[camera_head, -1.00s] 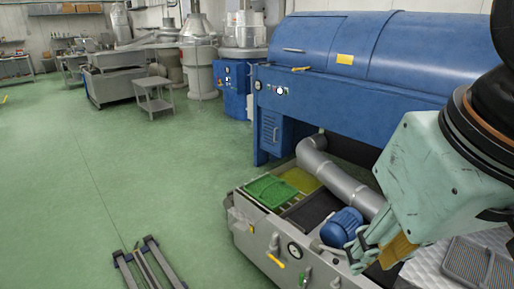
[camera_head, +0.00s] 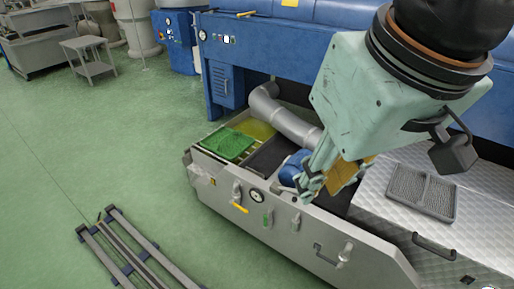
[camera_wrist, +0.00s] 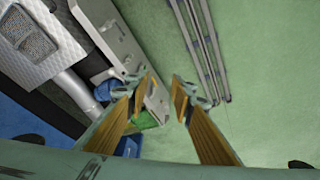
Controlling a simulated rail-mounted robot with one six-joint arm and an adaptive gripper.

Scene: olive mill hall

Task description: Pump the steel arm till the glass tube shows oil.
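My gripper (camera_head: 312,186) hangs over the near side of the low steel machine (camera_head: 290,228), in front of a blue motor (camera_head: 292,168). In the wrist view my gripper (camera_wrist: 166,86) has its two fingers apart with nothing between them. A bent grey steel handle (camera_head: 334,254) is on the machine's front wall, below and right of my gripper; I cannot tell whether it is the pump arm. A small upright tube-like part with green (camera_head: 267,218) sits on the same wall; it is too small to tell whether it is glass or holds oil.
A round gauge (camera_head: 256,196) and a yellow lever (camera_head: 239,208) are on the front wall. A green basket (camera_head: 228,144) lies in the machine's left end. A perforated plate (camera_head: 421,192) lies on its right deck.

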